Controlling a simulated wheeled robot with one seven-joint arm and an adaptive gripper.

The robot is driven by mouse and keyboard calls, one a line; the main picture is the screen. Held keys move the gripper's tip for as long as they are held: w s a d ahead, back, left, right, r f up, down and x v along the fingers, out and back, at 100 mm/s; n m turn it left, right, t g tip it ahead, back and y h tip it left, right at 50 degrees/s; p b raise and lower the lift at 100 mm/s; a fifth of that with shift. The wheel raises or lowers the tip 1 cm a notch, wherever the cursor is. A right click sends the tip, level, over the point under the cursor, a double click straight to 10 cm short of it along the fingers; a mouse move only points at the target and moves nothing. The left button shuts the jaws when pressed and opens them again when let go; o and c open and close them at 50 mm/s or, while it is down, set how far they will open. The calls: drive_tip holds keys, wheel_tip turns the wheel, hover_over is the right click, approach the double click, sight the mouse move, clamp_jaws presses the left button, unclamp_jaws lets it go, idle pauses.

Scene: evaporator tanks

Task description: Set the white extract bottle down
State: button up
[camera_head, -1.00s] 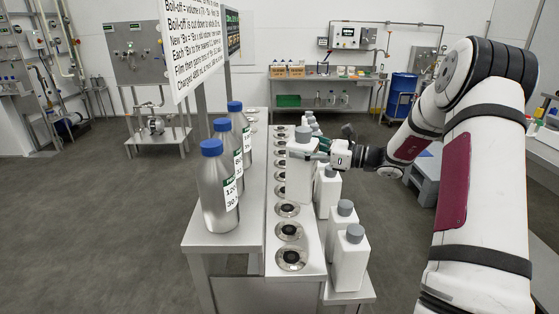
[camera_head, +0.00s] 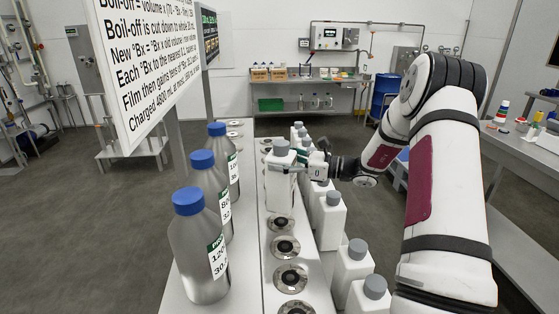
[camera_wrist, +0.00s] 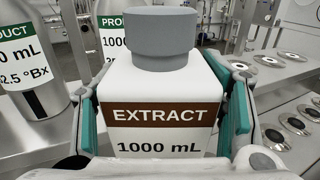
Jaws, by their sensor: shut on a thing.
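The white extract bottle (camera_head: 279,188) has a grey cap and stands upright over the row of round dark-centred seats on the narrow bench. In the wrist view the bottle (camera_wrist: 160,95) fills the middle, with a brown band reading EXTRACT and 1000 mL below. My gripper (camera_head: 293,169) comes from the right and is shut on the bottle's upper body, with a teal pad on each side in the wrist view (camera_wrist: 162,120). The seats (camera_head: 286,247) nearer to me are empty. The bottle's base hides what is under it, so I cannot tell whether it touches the bench.
Steel bottles with blue caps (camera_head: 200,255) stand on the left shelf, close to the seats. Several white bottles with grey caps (camera_head: 329,222) line the lower right shelf beneath my arm. A hanging sign (camera_head: 150,60) is at upper left. A side table (camera_head: 520,145) stands at right.

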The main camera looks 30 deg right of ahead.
sight(281, 179)
drive_tip(key=shift+f, duration=3.15)
drive_tip(key=o, duration=1.9)
drive_tip(key=shift+f, duration=0.1)
drive_tip(key=shift+o, duration=0.2)
